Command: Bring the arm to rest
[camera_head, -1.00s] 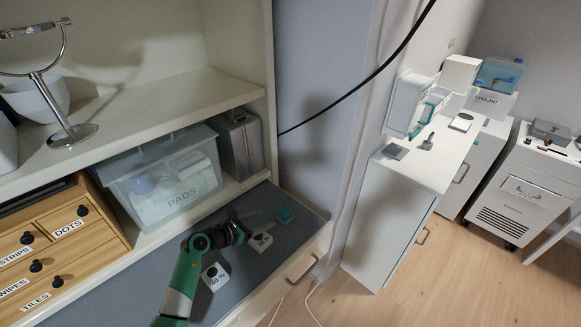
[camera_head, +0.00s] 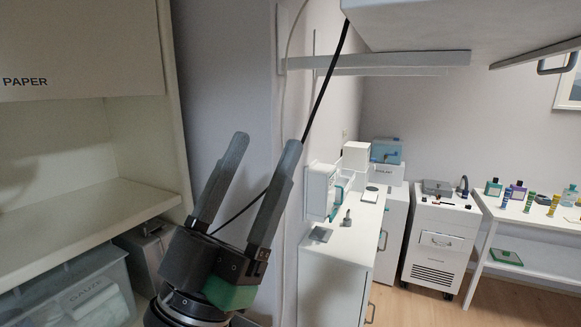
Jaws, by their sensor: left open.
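My left gripper (camera_head: 264,142) is close to the camera in the head view, left of the middle. Its two long grey fingers point upward and are spread apart, with nothing between them. The dark wrist with a green part shows below the fingers, at the bottom of the picture. It stands in front of the grey wall, between the shelf unit and the white cabinets. My right gripper is not in view.
A pale shelf unit (camera_head: 90,225) with a clear bin (camera_head: 70,295) stands at left. A black cable (camera_head: 321,100) hangs behind the fingers. A white cabinet (camera_head: 338,257), a drawer cart (camera_head: 437,245) and a table with bottles (camera_head: 530,214) are at right. A shelf (camera_head: 455,25) overhangs top right.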

